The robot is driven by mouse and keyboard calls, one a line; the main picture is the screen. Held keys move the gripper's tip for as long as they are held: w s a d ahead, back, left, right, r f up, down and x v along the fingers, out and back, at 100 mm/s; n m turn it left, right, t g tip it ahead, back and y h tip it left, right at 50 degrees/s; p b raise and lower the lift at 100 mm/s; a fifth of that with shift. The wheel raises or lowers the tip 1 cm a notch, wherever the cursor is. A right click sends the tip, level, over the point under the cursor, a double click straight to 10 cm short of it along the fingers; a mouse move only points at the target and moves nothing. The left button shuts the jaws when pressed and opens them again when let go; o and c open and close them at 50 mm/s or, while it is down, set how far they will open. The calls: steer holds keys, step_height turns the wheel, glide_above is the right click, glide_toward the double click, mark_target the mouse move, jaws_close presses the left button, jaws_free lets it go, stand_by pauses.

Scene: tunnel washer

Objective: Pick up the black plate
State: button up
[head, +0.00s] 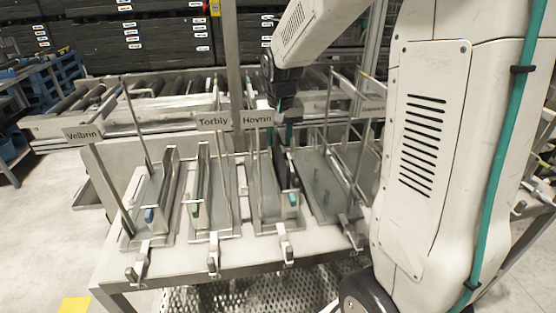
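My gripper (287,128) hangs dark, with teal at its tips, over the third rack from the left, near the "Hovrin" sign. A thin black plate (282,168) stands upright in that rack directly below the fingers, with a green tag at its near end. The gripper is at its upper edge. I cannot tell whether the fingers touch it or how far apart they are. Another dark upright plate (202,178) with a green tag stands in the second rack, below the "Torbly" sign.
A metal table (185,255) bears several grey racks with upright posts and front clamps. The left rack (150,205) holds a piece with a blue tag. A roller conveyor (150,95) runs behind, and stacked black crates (100,40) stand farther back.

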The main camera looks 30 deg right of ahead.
mark_target(279, 160)
steer(key=shift+w+f, duration=0.2)
steer(key=shift+f, duration=1.25)
jaws_close()
